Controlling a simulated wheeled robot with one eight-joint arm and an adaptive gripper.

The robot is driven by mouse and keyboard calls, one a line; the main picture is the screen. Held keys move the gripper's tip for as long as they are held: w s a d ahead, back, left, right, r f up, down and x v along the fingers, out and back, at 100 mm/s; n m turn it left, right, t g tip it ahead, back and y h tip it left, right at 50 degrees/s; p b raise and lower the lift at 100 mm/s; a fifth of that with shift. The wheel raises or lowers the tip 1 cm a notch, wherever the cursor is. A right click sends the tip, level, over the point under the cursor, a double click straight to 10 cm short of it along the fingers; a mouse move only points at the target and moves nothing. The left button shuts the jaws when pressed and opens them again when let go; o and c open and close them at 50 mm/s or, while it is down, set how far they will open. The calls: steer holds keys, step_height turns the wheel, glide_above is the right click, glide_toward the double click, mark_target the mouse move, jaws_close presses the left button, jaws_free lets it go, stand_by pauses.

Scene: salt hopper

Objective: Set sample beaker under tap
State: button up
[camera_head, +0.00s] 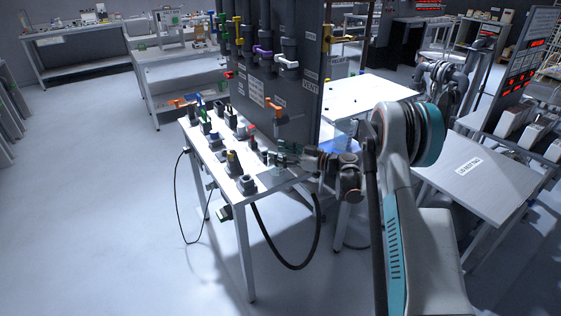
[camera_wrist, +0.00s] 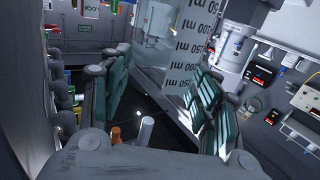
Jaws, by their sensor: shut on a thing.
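My gripper (camera_head: 284,157) is at the right end of the narrow bench, close to the dark panel. In the wrist view, my gripper (camera_wrist: 160,68) has its green-padded fingers on both sides of a clear sample beaker (camera_wrist: 180,40) and is shut on it. In the head view I cannot make out the beaker's outline. An orange-handled tap (camera_head: 277,108) sits low on the panel, above and slightly left of my gripper. I cannot tell whether the beaker is directly below either.
A white table (camera_head: 372,97) stands behind, and a labelled table (camera_head: 485,180) at right. The left floor is clear.

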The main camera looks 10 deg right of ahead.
steer(key=shift+f+b, duration=0.5)
steer(key=shift+f, duration=0.85)
steer(key=shift+f, duration=0.25)
steer(key=o, duration=1.1)
steer(key=shift+r, duration=0.1)
steer(key=shift+r, duration=0.15)
steer(key=p+v, duration=0.3)
steer(key=v, duration=0.9)
